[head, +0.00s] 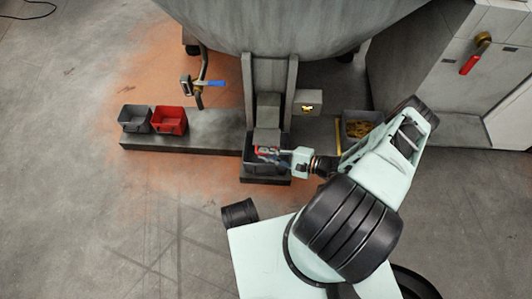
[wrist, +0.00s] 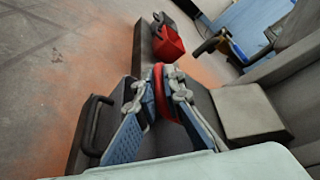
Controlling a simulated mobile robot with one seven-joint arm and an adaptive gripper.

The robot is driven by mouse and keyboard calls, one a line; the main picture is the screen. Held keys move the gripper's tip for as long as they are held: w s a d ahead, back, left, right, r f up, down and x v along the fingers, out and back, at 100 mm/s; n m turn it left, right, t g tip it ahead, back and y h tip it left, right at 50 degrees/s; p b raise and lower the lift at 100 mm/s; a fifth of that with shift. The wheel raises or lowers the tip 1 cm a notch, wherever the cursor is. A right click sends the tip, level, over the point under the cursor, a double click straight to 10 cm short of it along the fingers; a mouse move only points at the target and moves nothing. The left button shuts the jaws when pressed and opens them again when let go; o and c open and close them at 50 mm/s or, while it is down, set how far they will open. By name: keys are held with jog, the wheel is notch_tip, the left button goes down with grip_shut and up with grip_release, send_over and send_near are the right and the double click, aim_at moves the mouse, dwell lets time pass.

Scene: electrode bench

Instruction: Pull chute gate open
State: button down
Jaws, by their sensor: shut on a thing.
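The grey chute (head: 268,107) stands between two upright rails below the big round vessel. Its sloping grey lower piece also shows in the wrist view (wrist: 248,110); I cannot tell whether this is the gate itself. My gripper (head: 264,154) is at the foot of the chute, above a dark bin (head: 252,170). In the wrist view my gripper (wrist: 165,84) has its blue fingers closed around a red grip-like part (wrist: 160,92). The fingers hide much of this part, and how it joins the chute is not visible.
A grey bin (head: 135,119) and a red bin (head: 170,121) stand on the low ledge (head: 205,130) at left. A blue-handled valve (head: 215,84) rises behind them. A bin with yellowish contents (head: 360,127) is right of the chute. The left floor is open.

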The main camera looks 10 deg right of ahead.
jog(key=c, duration=2)
grip_release()
jog(key=shift+d, duration=0.1)
jog(key=shift+c, duration=0.2)
notch_tip(320, 180, up, 9)
jog(key=shift+w+f, duration=0.1)
jog(key=shift+r, duration=0.6)
